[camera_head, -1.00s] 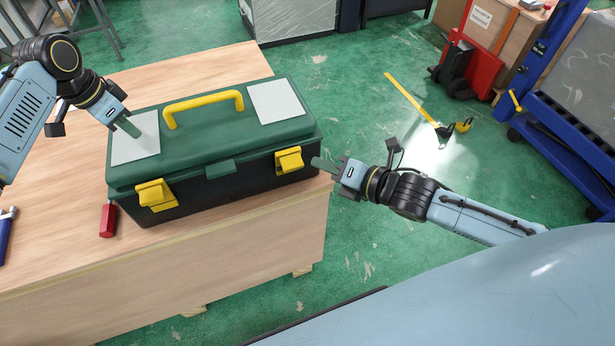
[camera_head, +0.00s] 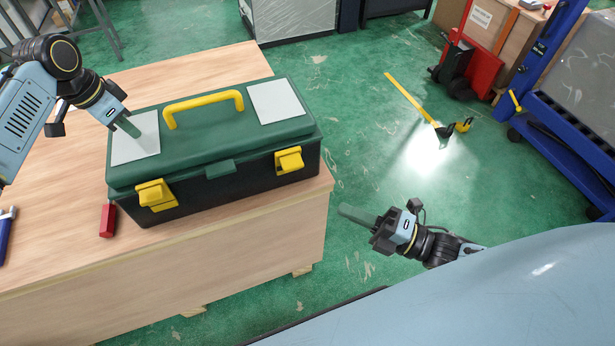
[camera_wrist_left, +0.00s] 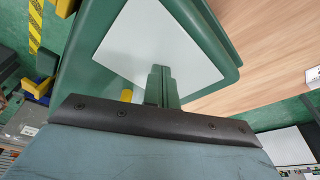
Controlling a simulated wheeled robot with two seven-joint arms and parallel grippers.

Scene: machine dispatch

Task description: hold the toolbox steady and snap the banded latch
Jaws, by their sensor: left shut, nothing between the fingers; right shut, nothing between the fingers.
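The toolbox (camera_head: 215,170) has a green lid, a dark body and a yellow handle (camera_head: 203,104). It stands upright on the wooden table. Two yellow latches are on its front: the left latch (camera_head: 155,194) and the right latch (camera_head: 289,160). My right gripper (camera_head: 352,213) is shut and empty, off the table's right end, apart from the toolbox.
A red object (camera_head: 108,220) lies on the table (camera_head: 60,255) by the toolbox's left front corner. A blue-handled tool (camera_head: 6,235) lies at the table's left. Green floor is open to the right, with a red pallet jack (camera_head: 470,65) and a blue rack (camera_head: 560,120) beyond.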

